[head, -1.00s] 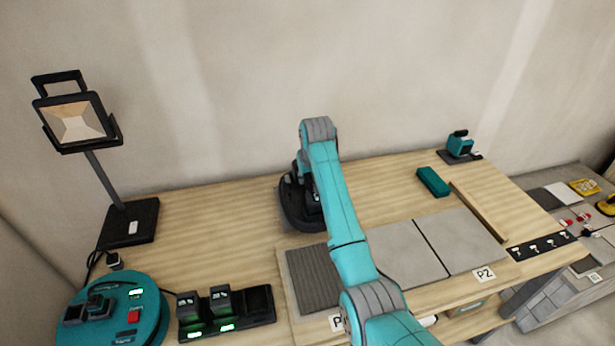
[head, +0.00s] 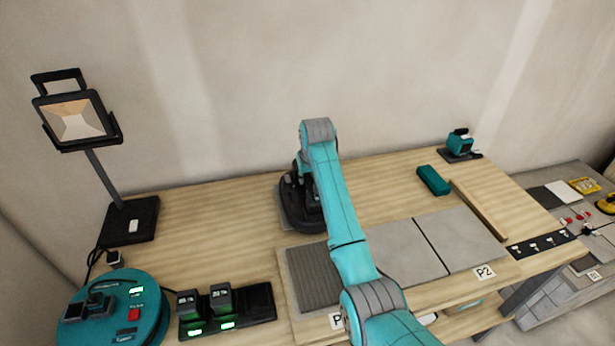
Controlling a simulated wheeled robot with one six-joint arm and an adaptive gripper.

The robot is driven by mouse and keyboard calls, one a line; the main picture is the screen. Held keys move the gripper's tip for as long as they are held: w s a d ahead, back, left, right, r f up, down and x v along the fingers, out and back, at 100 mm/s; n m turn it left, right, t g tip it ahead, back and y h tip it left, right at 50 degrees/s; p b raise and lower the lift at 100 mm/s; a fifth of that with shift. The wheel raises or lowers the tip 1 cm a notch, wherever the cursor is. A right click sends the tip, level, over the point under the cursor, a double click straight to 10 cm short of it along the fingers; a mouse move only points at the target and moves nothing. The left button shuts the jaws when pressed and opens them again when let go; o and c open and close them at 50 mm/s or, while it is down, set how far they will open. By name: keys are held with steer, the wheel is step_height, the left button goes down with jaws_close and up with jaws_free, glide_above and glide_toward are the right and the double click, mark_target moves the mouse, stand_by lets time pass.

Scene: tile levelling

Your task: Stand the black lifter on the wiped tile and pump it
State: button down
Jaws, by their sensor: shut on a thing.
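The black lifter (head: 297,212) is at the back middle of the wooden bench, partly hidden behind my arm. My gripper (head: 307,186) is at its top, shut on it and mostly hidden by my arm. I cannot tell whether the lifter touches the bench. Two smooth grey tiles, the middle one (head: 408,252) and the right one (head: 461,239), lie side by side on the bench front with a dark gap between them. I cannot tell which one is wiped. A ribbed grey patch (head: 312,276) lies left of them.
A work lamp (head: 133,218) stands at the back left. A teal round device (head: 118,318) and a battery charger (head: 255,302) sit at front left. A teal block (head: 433,180), a wooden strip (head: 481,208) and a teal tool (head: 460,145) lie at right.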

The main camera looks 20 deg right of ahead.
steer(key=c, duration=0.9)
jaws_free()
steer(key=shift+f, duration=0.1)
steer(key=v, duration=1.2)
